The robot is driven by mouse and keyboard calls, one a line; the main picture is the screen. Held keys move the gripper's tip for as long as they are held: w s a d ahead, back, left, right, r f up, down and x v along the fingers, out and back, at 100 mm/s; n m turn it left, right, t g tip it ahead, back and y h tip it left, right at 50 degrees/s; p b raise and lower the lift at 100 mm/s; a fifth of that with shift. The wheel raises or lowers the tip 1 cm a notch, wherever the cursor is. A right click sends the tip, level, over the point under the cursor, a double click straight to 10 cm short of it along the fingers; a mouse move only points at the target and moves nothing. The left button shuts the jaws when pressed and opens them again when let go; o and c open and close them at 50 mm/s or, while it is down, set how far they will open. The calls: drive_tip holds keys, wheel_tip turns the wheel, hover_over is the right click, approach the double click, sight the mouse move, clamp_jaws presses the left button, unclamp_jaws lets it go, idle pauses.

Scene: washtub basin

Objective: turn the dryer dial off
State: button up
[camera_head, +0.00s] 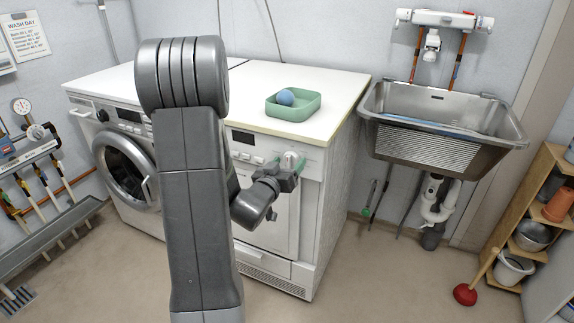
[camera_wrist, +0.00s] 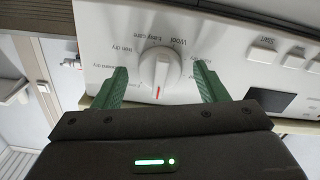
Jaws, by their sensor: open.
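The dryer (camera_head: 270,215) stands on the right of the two machines, with its control panel at the top front. In the wrist view its white round dial (camera_wrist: 160,68) has a raised grip bar and a red mark at the lower end of the bar. Printed words, among them "Wool" and "Easy care", ring the dial. My gripper (camera_wrist: 160,76) is open, with one green finger on each side of the dial and a visible gap on both sides. In the head view my gripper (camera_head: 290,165) is at the dryer's panel and partly covers the dial.
Buttons (camera_wrist: 278,55) and a dark display lie right of the dial in the wrist view. A green tray (camera_head: 293,110) with a blue ball sits on the worktop. A steel sink (camera_head: 435,120) hangs at the right. A red plunger (camera_head: 465,293) stands on the floor.

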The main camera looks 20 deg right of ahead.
drive_tip(key=v, duration=1.3)
drive_tip(key=shift+s+a, duration=0.25)
drive_tip(key=shift+s, duration=0.05)
drive_tip(key=shift+d, duration=0.1)
drive_tip(key=x, duration=1.3)
drive_tip(key=shift+w+d, duration=0.2)
drive_tip(key=shift+w, duration=0.1)
drive_tip(key=shift+a, duration=0.1)
